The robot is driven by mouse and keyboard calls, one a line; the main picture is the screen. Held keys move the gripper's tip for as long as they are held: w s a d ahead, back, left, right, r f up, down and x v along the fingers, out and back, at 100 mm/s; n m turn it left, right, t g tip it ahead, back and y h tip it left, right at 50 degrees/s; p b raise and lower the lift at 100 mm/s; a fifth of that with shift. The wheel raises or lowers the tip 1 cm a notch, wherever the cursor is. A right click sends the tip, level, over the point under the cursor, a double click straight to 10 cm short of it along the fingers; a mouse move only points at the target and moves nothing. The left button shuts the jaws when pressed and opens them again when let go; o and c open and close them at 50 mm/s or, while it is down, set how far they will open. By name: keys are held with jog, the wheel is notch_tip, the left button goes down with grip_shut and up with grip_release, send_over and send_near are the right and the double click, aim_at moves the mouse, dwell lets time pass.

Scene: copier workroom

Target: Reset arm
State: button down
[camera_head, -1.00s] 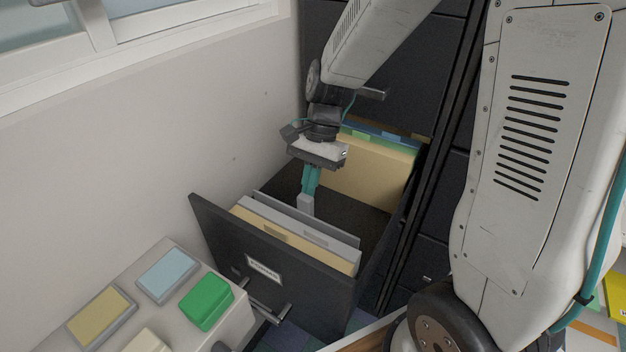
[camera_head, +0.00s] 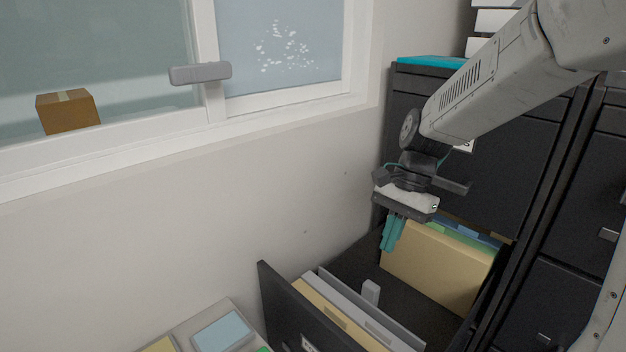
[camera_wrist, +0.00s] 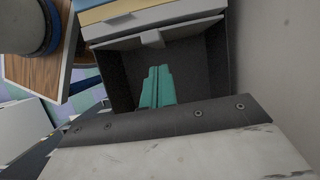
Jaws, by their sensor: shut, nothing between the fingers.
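My gripper (camera_head: 392,246) has teal fingers, shut together with nothing between them. It hangs pointing down over the open drawer, above and apart from the small grey block (camera_head: 371,291). In the wrist view the teal fingers (camera_wrist: 158,86) point into the dark drawer, and the grey block (camera_wrist: 152,39) shows beyond their tips. The block stands in the drawer against the grey divider (camera_head: 365,308). The drawer's dark front (camera_head: 283,305) is pulled out; its lower part is cut off in the head view.
Tan folders (camera_head: 435,268) fill the drawer's back, close to my fingers. More folders stand behind the drawer front. A dark cabinet (camera_head: 500,160) rises behind, and a white wall (camera_head: 200,215) with a window is at left. A light blue pad (camera_head: 222,332) lies at the bottom.

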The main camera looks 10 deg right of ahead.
jog(key=s+d+r+n+t+h, duration=0.1)
jog(key=s+n, duration=0.4)
jog(key=s, duration=0.5)
jog(key=s+d+r+n+t+h, duration=0.2)
jog(key=s+r+n, duration=0.4)
jog(key=s, duration=0.4)
jog(key=shift+r+t+h, duration=0.15)
jog(key=shift+t+h, duration=0.15)
jog(key=shift+t, duration=0.1)
